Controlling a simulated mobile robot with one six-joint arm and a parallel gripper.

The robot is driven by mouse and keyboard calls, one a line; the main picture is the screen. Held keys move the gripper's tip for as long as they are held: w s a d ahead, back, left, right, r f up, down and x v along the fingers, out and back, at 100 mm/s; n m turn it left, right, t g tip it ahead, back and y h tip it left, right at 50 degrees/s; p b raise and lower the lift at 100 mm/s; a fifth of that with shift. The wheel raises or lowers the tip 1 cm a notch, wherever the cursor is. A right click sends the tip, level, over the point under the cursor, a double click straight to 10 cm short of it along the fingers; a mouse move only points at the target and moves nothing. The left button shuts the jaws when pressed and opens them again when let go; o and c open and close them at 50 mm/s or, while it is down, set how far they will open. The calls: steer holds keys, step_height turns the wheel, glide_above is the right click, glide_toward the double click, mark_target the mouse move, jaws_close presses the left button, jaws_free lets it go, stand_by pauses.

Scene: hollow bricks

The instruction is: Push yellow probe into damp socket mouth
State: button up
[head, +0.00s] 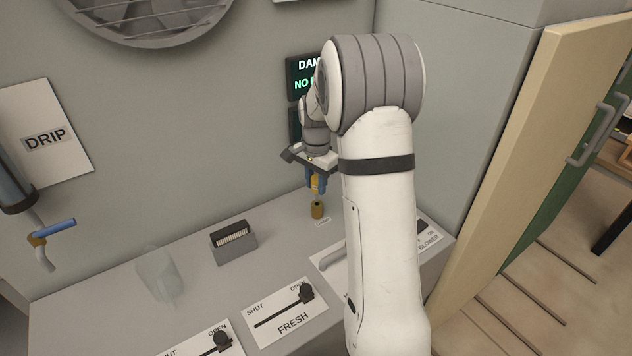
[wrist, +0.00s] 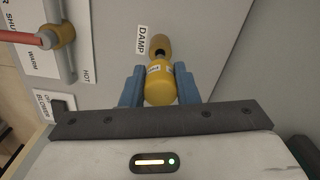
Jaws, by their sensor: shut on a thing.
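My gripper (head: 316,184) is shut on the yellow probe (head: 315,186) and holds it above the counter, close over the damp socket. The socket (head: 317,210) is a short brown-yellow cylinder standing on the counter. In the wrist view the blue fingers of my gripper (wrist: 159,84) clasp the rounded yellow probe (wrist: 160,92) from both sides. The socket (wrist: 160,46) shows just beyond the probe, with a dark mouth and a DAMP label (wrist: 141,40) beside it. The probe's tip is hard to make out; the probe looks apart from the socket.
The wall display (head: 302,78) is partly hidden by my arm. A dark slotted block (head: 233,241) and a clear glass vessel (head: 160,275) stand left on the counter. The FRESH slider panel (head: 286,312) is in front. In the wrist view a red-handled valve (wrist: 52,38) is at left.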

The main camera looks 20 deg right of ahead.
mark_target(316, 201)
steer(key=shift+f+b, duration=1.6)
steer(key=shift+f, duration=0.9)
steer(key=o, duration=1)
steer(key=shift+o, duration=0.2)
step_height(316, 201, up, 8)
steer(key=shift+f+b, duration=0.1)
steer(key=shift+b, duration=0.25)
steer(key=s+a+r+n+t, duration=0.1)
steer(key=s+a+r+n, duration=0.2)
steer(key=s, duration=0.4)
steer(key=s+a+r+n+t, duration=0.1)
steer(key=s+a+r+n, duration=0.25)
steer(key=s, duration=0.35)
steer(key=s+a+f+n, duration=0.1)
steer(key=s+a+n, duration=0.1)
steer(key=s, duration=0.5)
steer(key=s+a+f+n, duration=0.1)
steer(key=s+a+n, duration=0.1)
steer(key=s+n, duration=0.2)
steer(key=s, duration=0.2)
steer(key=shift+s+t, duration=0.35)
steer(key=shift+t, duration=0.05)
